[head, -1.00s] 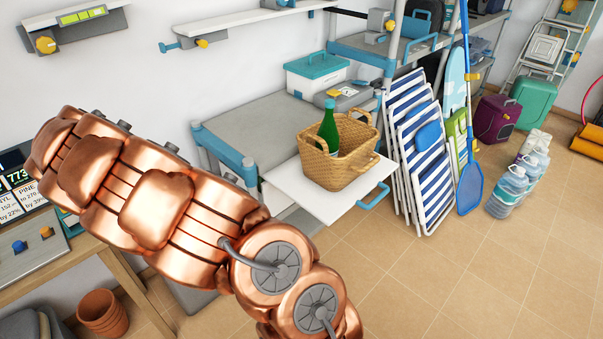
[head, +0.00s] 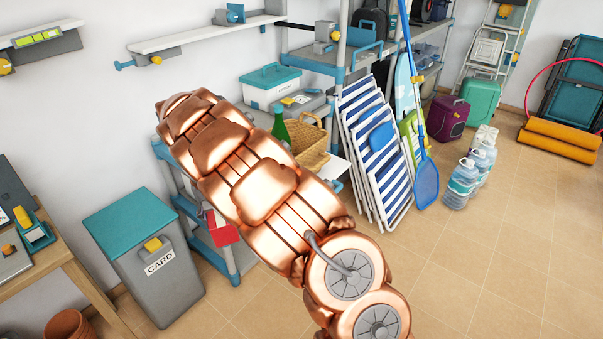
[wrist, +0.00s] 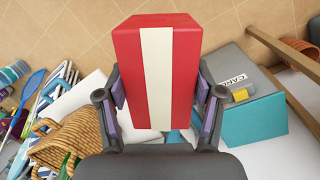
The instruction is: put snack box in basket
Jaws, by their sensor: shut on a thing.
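The snack box (wrist: 183,70) is red with a cream stripe and fills the middle of the wrist view. My gripper (wrist: 160,100) is shut on it, with a finger on each side. In the head view a red piece (head: 222,228) shows beside my arm, and the gripper itself is hidden behind the arm. The basket also shows at the lower left of the wrist view (wrist: 65,140), apart from the box.
A grey bin with a teal lid and CARD label (head: 155,262) stands left of my arm. Folded striped chairs (head: 375,150) lean right of the basket. Water bottles (head: 463,183) stand on the floor. The tiled floor at the right is largely clear.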

